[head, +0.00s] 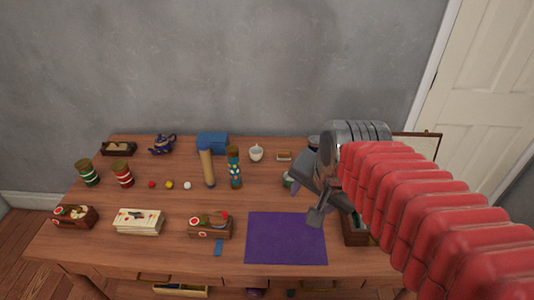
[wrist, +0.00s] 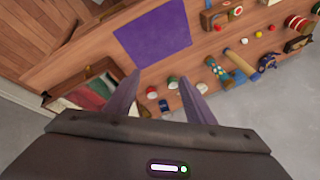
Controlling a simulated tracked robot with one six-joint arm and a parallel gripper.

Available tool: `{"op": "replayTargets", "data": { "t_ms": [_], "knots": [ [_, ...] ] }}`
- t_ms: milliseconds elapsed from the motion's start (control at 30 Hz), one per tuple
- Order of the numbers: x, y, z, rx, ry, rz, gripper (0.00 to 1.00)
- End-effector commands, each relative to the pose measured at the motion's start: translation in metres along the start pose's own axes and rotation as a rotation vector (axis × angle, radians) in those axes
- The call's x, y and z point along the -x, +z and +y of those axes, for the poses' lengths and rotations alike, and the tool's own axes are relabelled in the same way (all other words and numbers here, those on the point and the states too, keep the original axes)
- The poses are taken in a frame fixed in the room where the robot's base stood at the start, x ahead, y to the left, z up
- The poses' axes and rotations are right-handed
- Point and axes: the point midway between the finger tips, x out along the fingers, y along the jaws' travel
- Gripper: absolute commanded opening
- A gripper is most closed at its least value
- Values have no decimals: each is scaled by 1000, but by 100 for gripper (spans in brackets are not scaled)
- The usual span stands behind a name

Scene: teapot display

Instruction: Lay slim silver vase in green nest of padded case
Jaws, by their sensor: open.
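The padded case (head: 357,238) stands on the table right of the purple mat, mostly hidden behind my arm in the head view. In the wrist view the open case (wrist: 58,104) is at left, with a green nest (wrist: 98,86) and a red one beside it. I cannot make out the slim silver vase in either view; my arm hides part of the table. My gripper (head: 317,216) is open and empty, above the table near the mat's right edge. In the wrist view its two fingers (wrist: 160,78) are apart, right of the case.
A purple mat (head: 286,240) lies bare at the front. Several small pots (wrist: 172,83) stand near my fingers in the wrist view. A blue and tan cylinder (head: 207,168) and a patterned vase (head: 234,168) stand mid-table. A white cup (head: 256,153) is behind.

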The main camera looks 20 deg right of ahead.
Motion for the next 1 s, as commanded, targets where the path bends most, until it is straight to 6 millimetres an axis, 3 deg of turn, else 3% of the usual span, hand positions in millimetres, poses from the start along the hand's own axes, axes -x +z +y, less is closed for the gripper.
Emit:
{"op": "replayTargets", "data": {
  "t_ms": [200, 400, 567, 1000],
  "knots": [
    [21, 36, -2, 446, -34, 14, 49],
    [33, 59, 2, 769, -52, 30, 49],
    [35, 65, 3, 855, -55, 34, 49],
    [35, 65, 3, 854, -55, 34, 49]
  ]
}}
